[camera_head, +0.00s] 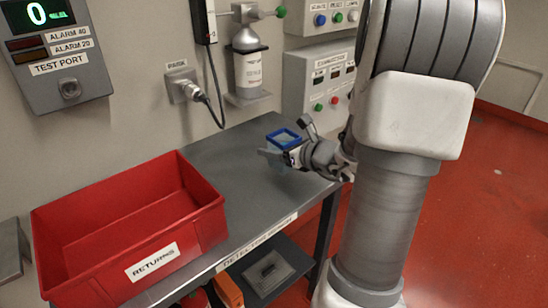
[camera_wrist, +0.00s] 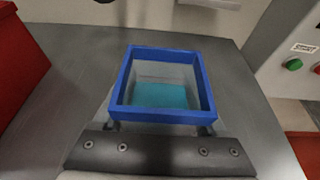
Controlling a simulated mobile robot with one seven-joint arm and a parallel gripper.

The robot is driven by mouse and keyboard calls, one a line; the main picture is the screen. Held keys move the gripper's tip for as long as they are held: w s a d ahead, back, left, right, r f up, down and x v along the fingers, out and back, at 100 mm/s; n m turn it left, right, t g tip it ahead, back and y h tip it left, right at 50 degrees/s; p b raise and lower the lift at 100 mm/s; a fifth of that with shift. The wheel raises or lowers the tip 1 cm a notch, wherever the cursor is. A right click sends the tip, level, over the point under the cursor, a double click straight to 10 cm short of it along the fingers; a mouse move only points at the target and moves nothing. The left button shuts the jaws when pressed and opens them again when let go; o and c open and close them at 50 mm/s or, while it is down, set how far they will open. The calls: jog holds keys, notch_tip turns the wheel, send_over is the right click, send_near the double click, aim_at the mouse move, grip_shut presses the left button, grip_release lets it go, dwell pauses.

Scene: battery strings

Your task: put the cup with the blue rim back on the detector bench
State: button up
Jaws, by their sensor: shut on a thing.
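The cup with the blue rim (camera_head: 283,137) is square, with clear sides, and is over the far right part of the grey detector bench (camera_head: 240,185). In the wrist view the cup (camera_wrist: 163,92) appears upright, with a light-blue patch showing inside it. My gripper (camera_head: 287,156) is shut on the cup, reaching in from the right. The cup's lower part is partly hidden, and I cannot tell whether its base touches the bench top.
A red returns bin (camera_head: 140,235) takes up the left of the bench. A gas cylinder (camera_head: 248,65) and a control box (camera_head: 320,80) stand by the wall behind. A cable (camera_head: 212,95) hangs near the back edge. The bench between bin and cup is clear.

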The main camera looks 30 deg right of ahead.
jog(key=shift+f+b, duration=0.3)
jog(key=shift+f, duration=1)
jog(key=shift+f, duration=0.2)
jog(key=o, duration=1.4)
jog(key=shift+s+d+r, duration=0.1)
jog(key=shift+s+r, duration=0.15)
jog(key=shift+r, duration=0.1)
jog(key=p+v, duration=0.2)
jog(key=v, duration=0.9)
jog(key=shift+s, duration=0.3)
